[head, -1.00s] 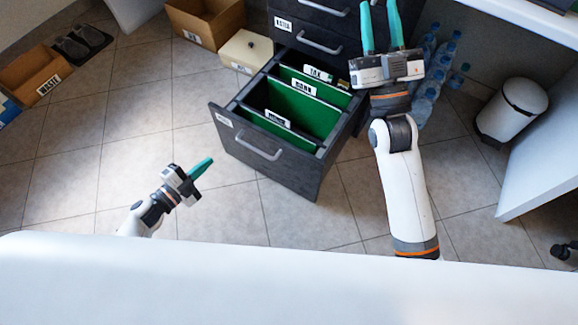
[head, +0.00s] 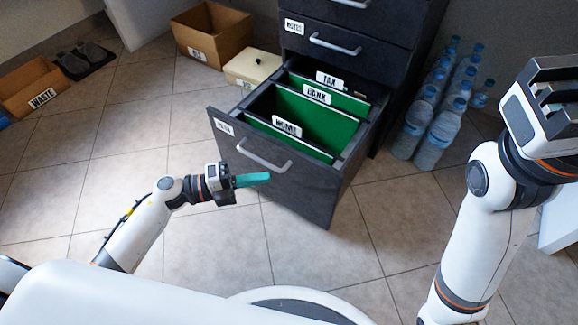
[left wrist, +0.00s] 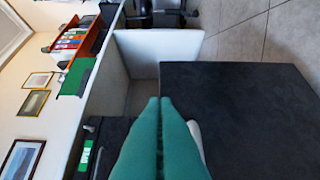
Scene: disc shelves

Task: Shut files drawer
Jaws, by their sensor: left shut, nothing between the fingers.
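In the left wrist view the shut fingers (left wrist: 160,140) lie before the dark front panel (left wrist: 240,115). My right gripper (head: 548,100) is at the right edge, its fingertips not clear.
Several water bottles (head: 430,128) stand on the floor right of the cabinet. A cream box (head: 250,68) and a cardboard box (head: 211,36) stand left of it. A WASTE box (head: 35,87) and a shoe tray (head: 84,60) are at the far left. The tiled floor before the drawer is clear.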

